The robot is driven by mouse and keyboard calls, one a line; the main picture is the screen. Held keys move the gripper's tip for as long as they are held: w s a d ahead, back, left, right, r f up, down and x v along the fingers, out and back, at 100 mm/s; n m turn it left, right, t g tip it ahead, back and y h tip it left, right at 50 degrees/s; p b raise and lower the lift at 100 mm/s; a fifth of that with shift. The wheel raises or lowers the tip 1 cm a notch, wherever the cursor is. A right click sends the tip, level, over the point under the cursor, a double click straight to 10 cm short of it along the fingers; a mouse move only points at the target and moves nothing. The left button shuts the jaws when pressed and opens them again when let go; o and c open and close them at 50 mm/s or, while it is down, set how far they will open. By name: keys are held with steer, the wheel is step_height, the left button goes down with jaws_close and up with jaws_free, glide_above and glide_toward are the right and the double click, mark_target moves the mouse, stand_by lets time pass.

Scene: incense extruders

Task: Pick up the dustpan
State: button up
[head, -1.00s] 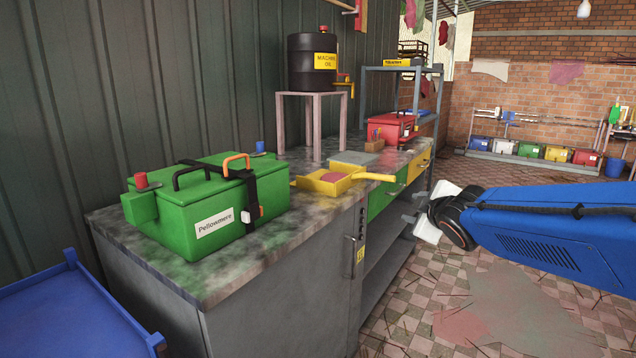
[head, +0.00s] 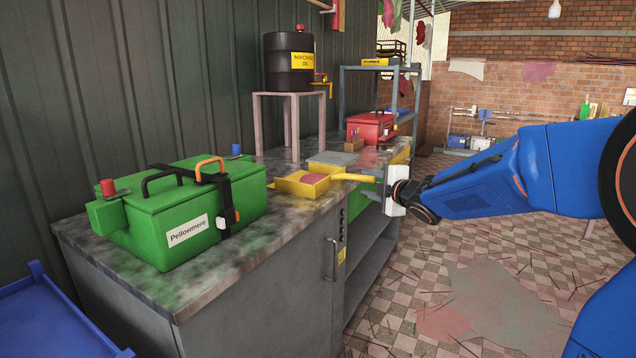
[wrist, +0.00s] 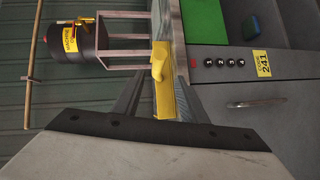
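The yellow dustpan (head: 350,178) lies on the workbench's stained top near its front edge, with reddish material in its pan. Its handle points right, toward my gripper (head: 379,182). In the wrist view the yellow dustpan (wrist: 164,97) shows in line with the gap between the two grey fingers of my gripper (wrist: 162,86). The fingers are apart, with visible space on both sides of the handle. I see no finger closed on it. In the head view my gripper is at the handle's end, at the bench's front side.
A green box (head: 180,218) labelled Pellowmere stands left of the dustpan on the workbench (head: 235,268). A black oil drum (head: 287,62) rests on a stand behind. A red box (head: 371,127) sits farther back. Open floor lies right of the bench.

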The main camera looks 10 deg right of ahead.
mark_target(354, 178)
steer(key=x, duration=0.4)
steer(key=shift+w+a, duration=0.15)
steer(key=shift+w, duration=0.1)
steer(key=shift+r+x, duration=0.15)
steer(key=shift+x, duration=1.2)
steer(key=shift+r+x, duration=0.1)
steer(key=shift+x, duration=1.25)
steer(key=shift+a, duration=0.2)
jaws_close()
